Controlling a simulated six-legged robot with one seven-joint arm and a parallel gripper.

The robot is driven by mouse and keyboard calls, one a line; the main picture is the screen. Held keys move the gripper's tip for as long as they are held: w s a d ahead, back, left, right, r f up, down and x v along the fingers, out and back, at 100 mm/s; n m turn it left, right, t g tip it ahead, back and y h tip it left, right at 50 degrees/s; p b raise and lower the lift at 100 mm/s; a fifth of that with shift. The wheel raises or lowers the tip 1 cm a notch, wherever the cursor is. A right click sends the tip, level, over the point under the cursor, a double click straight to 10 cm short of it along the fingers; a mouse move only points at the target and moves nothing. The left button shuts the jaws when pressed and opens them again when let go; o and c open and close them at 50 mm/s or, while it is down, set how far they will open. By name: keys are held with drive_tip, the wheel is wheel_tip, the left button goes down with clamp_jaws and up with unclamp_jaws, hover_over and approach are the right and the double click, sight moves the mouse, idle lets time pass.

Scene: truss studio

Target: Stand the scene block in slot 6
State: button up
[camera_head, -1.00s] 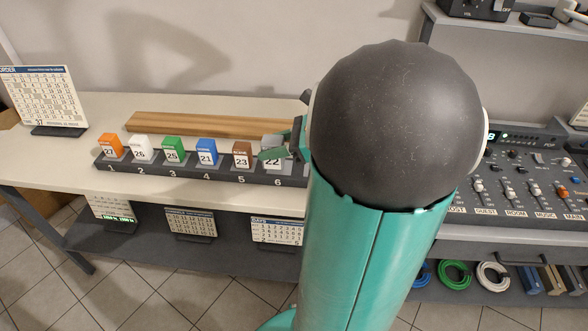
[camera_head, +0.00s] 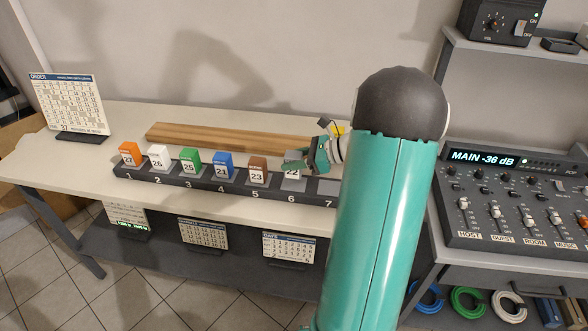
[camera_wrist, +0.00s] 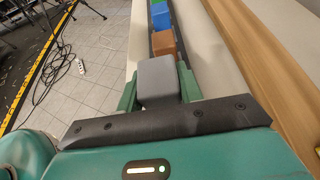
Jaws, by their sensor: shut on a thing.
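My gripper (camera_head: 307,164) is shut on a grey block (camera_head: 292,184) marked 22 at slot 6 of the dark numbered rack (camera_head: 325,201). In the wrist view the grey block (camera_wrist: 158,78) is between the two green fingers, one on each side. In the head view the gripper hides the block's top. Its number shows a little higher than the neighbours' numbers; I cannot tell whether its base rests in the slot. Slots 1 to 5 hold an orange block (camera_head: 130,154), a white block (camera_head: 159,157), a green block (camera_head: 191,161), a blue block (camera_head: 223,165) and a brown block (camera_head: 258,171).
A wooden strip (camera_head: 230,138) lies behind the rack. An ORDER calendar (camera_head: 68,105) stands at the table's left. Slot 7, right of the grey block, looks empty, partly behind my arm. A mixing desk (camera_head: 510,195) is at the right. Calendars (camera_head: 289,247) stand below the tabletop.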

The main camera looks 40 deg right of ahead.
drive_tip(key=shift+w+d+f, duration=0.25)
drive_tip(key=shift+d+f, duration=0.1)
drive_tip(key=shift+f, duration=1.7)
drive_tip(key=shift+f, duration=0.15)
drive_tip(key=o, duration=1)
